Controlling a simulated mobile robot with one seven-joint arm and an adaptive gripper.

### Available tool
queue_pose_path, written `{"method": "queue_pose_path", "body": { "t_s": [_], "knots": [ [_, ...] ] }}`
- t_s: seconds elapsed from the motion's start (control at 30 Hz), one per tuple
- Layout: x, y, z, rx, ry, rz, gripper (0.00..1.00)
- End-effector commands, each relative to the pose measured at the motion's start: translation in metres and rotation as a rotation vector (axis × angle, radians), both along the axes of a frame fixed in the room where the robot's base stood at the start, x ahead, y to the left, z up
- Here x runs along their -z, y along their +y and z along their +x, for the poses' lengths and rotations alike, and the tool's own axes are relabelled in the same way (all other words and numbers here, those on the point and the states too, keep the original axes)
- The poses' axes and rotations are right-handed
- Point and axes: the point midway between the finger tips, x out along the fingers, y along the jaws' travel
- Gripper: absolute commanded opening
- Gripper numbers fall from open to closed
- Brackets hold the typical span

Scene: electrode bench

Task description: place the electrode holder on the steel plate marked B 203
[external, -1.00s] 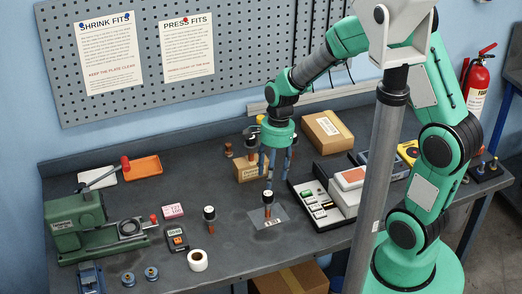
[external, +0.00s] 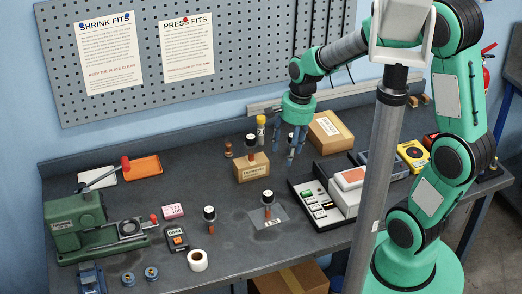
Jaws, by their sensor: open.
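An electrode holder (external: 268,198) with a black-and-white cap and a copper-coloured lower part stands upright on the thin grey steel plate (external: 280,221). The plate lies on the bench with a small white label at its front; its text is too small to read. A similar holder (external: 210,215) stands on the bare bench to the left. Another (external: 251,145) shows at the cardboard box behind.
A small cardboard box (external: 253,173) stands behind the plate, a larger box (external: 329,132) farther back. A keyed device (external: 318,203) is right of the plate. A tape roll (external: 198,261), a meter (external: 177,238) and a green machine (external: 78,229) are left.

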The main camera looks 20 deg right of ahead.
Motion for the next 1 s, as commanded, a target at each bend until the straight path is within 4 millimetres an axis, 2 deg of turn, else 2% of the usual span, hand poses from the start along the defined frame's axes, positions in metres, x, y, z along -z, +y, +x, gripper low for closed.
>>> {"method": "queue_pose_path", "body": {
  "t_s": [0.03,0.2,0.5,0.63,0.8,1.0],
  "knots": [
    [-0.02,-0.013,-0.004,-0.039,-0.038,-0.002,0.54],
    [-0.073,-0.052,-0.024,-0.205,-0.152,-0.033,0.54],
    [-0.145,-0.115,-0.079,-0.487,-0.334,-0.152,0.54],
    [-0.166,-0.137,-0.107,-0.598,-0.395,-0.223,0.54],
    [-0.181,-0.157,-0.135,-0.708,-0.445,-0.303,0.54],
    [-0.187,-0.166,-0.15,-0.767,-0.465,-0.348,0.54]
  ]
}}
